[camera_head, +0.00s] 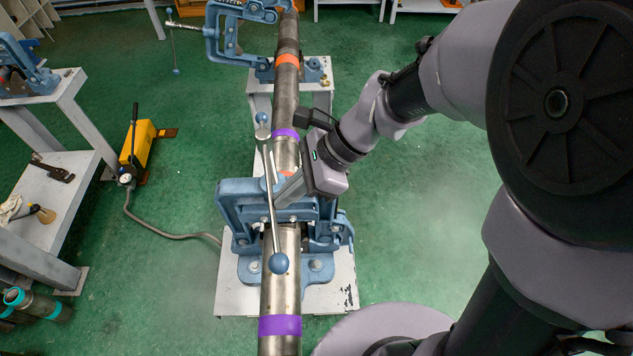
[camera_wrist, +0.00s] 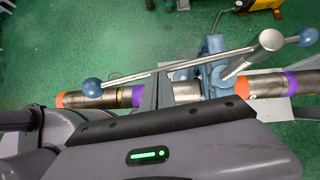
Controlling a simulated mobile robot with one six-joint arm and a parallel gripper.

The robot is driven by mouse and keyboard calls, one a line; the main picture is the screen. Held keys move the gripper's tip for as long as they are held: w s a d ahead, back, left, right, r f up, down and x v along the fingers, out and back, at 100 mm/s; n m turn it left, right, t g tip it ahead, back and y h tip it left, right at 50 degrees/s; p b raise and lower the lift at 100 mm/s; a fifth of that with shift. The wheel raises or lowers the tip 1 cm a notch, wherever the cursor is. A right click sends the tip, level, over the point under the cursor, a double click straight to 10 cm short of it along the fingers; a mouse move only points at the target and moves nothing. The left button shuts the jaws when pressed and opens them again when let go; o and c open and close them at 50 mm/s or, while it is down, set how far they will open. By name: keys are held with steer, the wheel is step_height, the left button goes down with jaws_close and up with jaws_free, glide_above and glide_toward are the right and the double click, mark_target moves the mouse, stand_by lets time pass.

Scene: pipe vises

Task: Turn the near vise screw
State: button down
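The near vise (camera_head: 235,205) is blue and clamps a long steel pipe (camera_head: 281,285). Its screw has a silver head (camera_head: 263,133), and a thin handle bar (camera_head: 271,185) runs through it with a blue ball at each end. The head sits close to the far ball, so most of the bar extends toward the front. My gripper (camera_head: 283,195) is at the middle of the bar, from the right. In the wrist view, the grey fingers (camera_wrist: 155,92) reach the handle bar (camera_wrist: 200,62), between the screw head (camera_wrist: 268,42) and one ball. Whether they close around the bar is unclear.
A yellow hand pump (camera_head: 140,145) with a hose stands on the floor at left, near a grey bench (camera_head: 60,185). Green floor is clear to the right of the vise stand (camera_head: 345,290).

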steer(key=shift+s+a, duration=0.2)
steer(key=shift+a, duration=0.85)
